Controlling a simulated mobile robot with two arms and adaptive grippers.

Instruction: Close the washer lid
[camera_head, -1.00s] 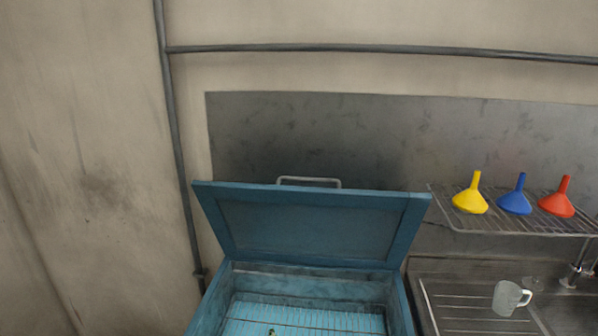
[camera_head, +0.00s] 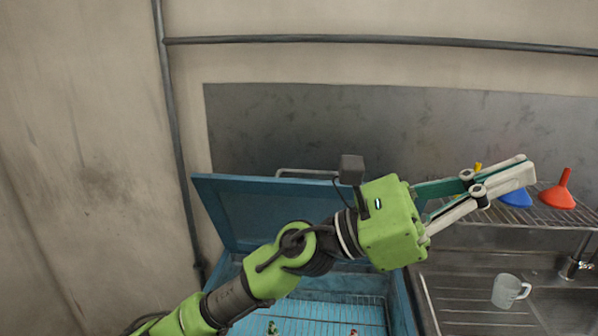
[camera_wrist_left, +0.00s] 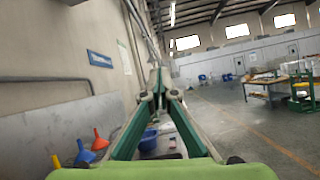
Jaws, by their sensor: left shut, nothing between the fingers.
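The blue washer lid (camera_head: 240,205) stands raised and tilted back, with a grey bar handle (camera_head: 300,172) on its top edge. Below it the open blue washer (camera_head: 402,300) shows a wire rack inside with a few small things on it. My left gripper (camera_head: 528,170) reaches across in front of the lid, its fingers pointing right over the shelf, apart from the handle. It is shut and empty; its fingers also converge in the left wrist view (camera_wrist_left: 158,78). My arm hides the lid's right part and much of the washer. My right gripper is not in view.
A wire shelf (camera_head: 550,218) to the right holds a blue funnel (camera_head: 515,199), a red funnel (camera_head: 560,190) and a mostly hidden yellow one. Below are a sink with a tap (camera_head: 578,262) and a clear mug (camera_head: 508,291). Wall pipes run behind.

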